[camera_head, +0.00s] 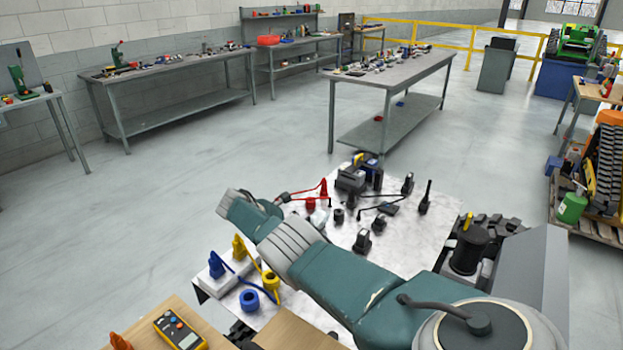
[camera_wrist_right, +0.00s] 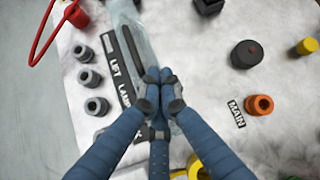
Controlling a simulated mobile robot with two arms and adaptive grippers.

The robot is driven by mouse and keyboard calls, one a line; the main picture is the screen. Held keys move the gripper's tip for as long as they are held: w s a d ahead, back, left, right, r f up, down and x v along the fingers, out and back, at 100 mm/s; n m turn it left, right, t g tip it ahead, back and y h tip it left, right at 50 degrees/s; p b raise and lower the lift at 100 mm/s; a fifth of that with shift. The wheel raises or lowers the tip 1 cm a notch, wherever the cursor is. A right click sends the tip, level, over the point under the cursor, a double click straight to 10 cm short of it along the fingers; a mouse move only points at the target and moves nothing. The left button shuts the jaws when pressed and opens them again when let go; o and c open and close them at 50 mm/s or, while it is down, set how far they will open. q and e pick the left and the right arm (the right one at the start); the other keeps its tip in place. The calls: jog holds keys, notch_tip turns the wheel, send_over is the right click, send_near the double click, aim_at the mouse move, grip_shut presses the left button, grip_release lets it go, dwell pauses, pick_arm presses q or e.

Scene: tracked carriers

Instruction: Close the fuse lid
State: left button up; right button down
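A clear, bluish strip that looks like the fuse lid (camera_wrist_right: 126,22) lies along the white panel (camera_wrist_right: 70,130) in the right wrist view. A black label reading "LIFT LAMP" (camera_wrist_right: 118,72) runs along its left side. I cannot tell whether the lid is raised or down. My right gripper (camera_wrist_right: 160,76) has its blue fingers brought together, with the tips over the strip. Nothing shows between them; contact with the strip is unclear. In the head view my right arm crosses the panel and its fingers are hidden. My left gripper is not in view.
Several grey sockets (camera_wrist_right: 90,78) stand left of the label. A black knob (camera_wrist_right: 246,54) and an orange ring (camera_wrist_right: 260,105) by a "MAIN" label stand right. A red cable (camera_wrist_right: 47,30) loops at upper left. Yellow and blue plugs (camera_head: 239,248) stand at the panel's near left.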

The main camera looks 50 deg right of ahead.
jog(key=shift+w+f, duration=0.15)
jog(key=shift+w, duration=0.05)
jog(key=shift+a, duration=0.15)
jog(key=shift+s, duration=0.15)
jog(key=shift+s+r, duration=0.15)
jog(key=shift+r, duration=0.05)
jog(key=shift+w+a, duration=0.1)
jog(key=shift+w, duration=0.1)
jog(key=shift+w+a+r, duration=0.1)
jog(key=shift+a+r, duration=0.3)
jog(key=shift+r, duration=0.05)
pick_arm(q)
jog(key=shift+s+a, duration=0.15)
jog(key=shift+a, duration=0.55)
pick_arm(e)
jog(key=s+v, duration=0.1)
jog(key=v, duration=0.9)
jog(key=shift+w+a+r, duration=0.25)
jog(key=shift+w, duration=0.05)
